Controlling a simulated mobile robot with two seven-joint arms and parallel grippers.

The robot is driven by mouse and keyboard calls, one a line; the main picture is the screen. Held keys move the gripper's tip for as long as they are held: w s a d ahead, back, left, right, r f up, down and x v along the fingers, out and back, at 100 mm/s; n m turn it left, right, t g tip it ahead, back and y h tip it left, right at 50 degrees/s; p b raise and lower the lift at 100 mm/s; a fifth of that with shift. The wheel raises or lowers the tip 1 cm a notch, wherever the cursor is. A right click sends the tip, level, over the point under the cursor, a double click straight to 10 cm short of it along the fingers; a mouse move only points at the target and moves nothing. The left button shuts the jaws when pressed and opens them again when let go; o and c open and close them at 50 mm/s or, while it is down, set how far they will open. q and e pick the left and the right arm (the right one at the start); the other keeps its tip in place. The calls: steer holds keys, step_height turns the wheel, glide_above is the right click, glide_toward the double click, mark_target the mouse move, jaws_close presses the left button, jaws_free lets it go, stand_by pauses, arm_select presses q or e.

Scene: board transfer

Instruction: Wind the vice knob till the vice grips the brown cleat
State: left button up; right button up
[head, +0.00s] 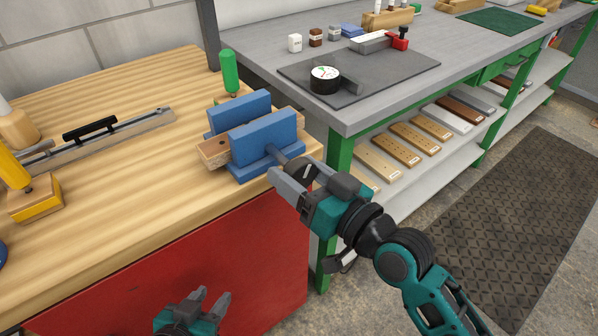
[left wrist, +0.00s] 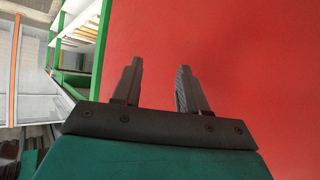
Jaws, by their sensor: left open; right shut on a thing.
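The blue vice (head: 264,138) stands at the right corner of the wooden bench, with two upright jaws. The brown cleat (head: 213,152) lies between the jaws and sticks out to their left; the jaws hide most of it, and I cannot tell whether both touch it. A grey screw (head: 279,154) runs from the front jaw toward the knob (head: 304,171), which is mostly hidden by my right gripper (head: 290,178). That gripper is shut on the knob. My left gripper (head: 207,299) is open and empty, low before the bench's red front; its fingers also show in the left wrist view (left wrist: 160,85).
A green-handled tool (head: 230,72) stands behind the vice. A metal rail with a black handle (head: 90,129) and a yellow-handled tool (head: 35,198) are at left on the bench. A grey table (head: 375,103) with a dial gauge (head: 325,78) adjoins at right, above shelves of boards.

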arm_select(q)
steer(key=shift+r, duration=0.15)
arm_select(e)
steer(key=shift+r+m+p, duration=0.15)
steer(key=shift+m+p, duration=0.55)
steer(key=shift+m, duration=0.3)
steer(key=shift+m+p, duration=0.4)
steer(key=shift+m, duration=0.4)
steer(key=shift+m+t, duration=0.3)
steer(key=shift+m, duration=0.4)
steer(key=shift+m+p, duration=0.5)
steer(key=shift+m, duration=0.5)
arm_select(q)
steer(key=shift+s+a+r+y, duration=0.2)
steer(key=shift+a+r, duration=0.05)
steer(key=shift+a, duration=0.15)
steer(key=shift+s+a+r+y, duration=0.2)
steer(key=shift+a+r, duration=0.05)
steer(key=shift+a, duration=0.15)
arm_select(e)
steer(key=shift+m, duration=0.4)
